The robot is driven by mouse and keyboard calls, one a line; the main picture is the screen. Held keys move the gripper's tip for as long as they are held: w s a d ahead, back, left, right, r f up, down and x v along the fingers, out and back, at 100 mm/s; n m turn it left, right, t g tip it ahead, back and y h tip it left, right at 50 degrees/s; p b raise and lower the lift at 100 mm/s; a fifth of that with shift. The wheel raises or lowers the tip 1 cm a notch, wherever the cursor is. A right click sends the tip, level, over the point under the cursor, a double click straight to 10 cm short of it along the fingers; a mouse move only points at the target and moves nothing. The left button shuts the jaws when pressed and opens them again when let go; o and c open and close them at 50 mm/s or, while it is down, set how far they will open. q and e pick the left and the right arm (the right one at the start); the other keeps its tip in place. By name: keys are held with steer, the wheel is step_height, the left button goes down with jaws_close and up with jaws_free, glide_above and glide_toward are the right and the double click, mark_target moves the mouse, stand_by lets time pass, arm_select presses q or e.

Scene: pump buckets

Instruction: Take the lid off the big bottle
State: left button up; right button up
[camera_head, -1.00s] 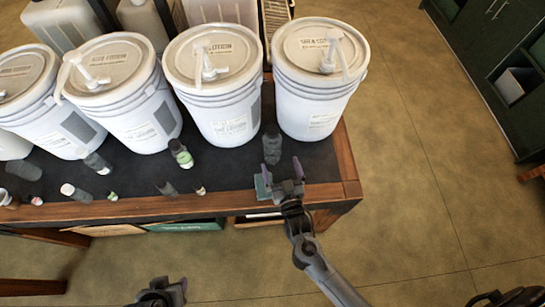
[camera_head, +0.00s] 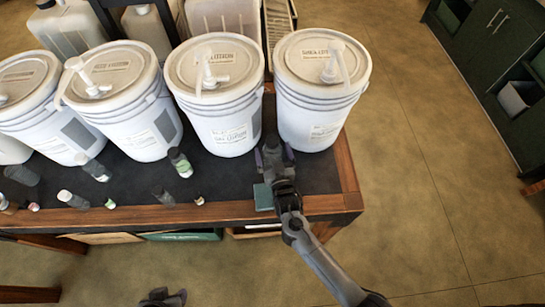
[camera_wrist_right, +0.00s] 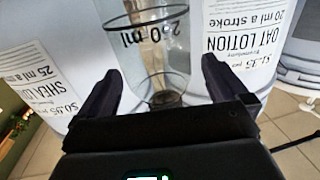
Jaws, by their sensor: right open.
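A clear bottle marked 250 ml (camera_wrist_right: 150,45) stands upside down in the right wrist view, with a dark lid (camera_wrist_right: 166,100) at its lower end in that picture. My right gripper (camera_head: 273,155) is open, its fingers (camera_wrist_right: 160,72) on either side of the bottle near the lid. I cannot tell whether they touch it. In the head view the gripper covers most of this bottle, in front of the rightmost buckets. A dark piece at the bottom edge, likely my left gripper (camera_head: 163,298), shows too little to read its jaws.
White pump buckets (camera_head: 225,125) line the dark table (camera_head: 230,180) behind the gripper. A teal block (camera_head: 263,197) sits at the front edge beside my right arm. Bare floor (camera_head: 420,190) lies to the right.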

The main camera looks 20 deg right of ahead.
mark_target(272, 139)
steer(key=shift+w+d, duration=0.15)
steer(key=shift+w, duration=0.7)
steer(key=c, duration=1.3)
steer(key=shift+r, duration=0.1)
step_height(272, 139, up, 10)
steer(key=shift+f+p, duration=0.1)
steer(key=shift+p, duration=0.25)
steer(key=o, duration=0.8)
steer(key=c, duration=1)
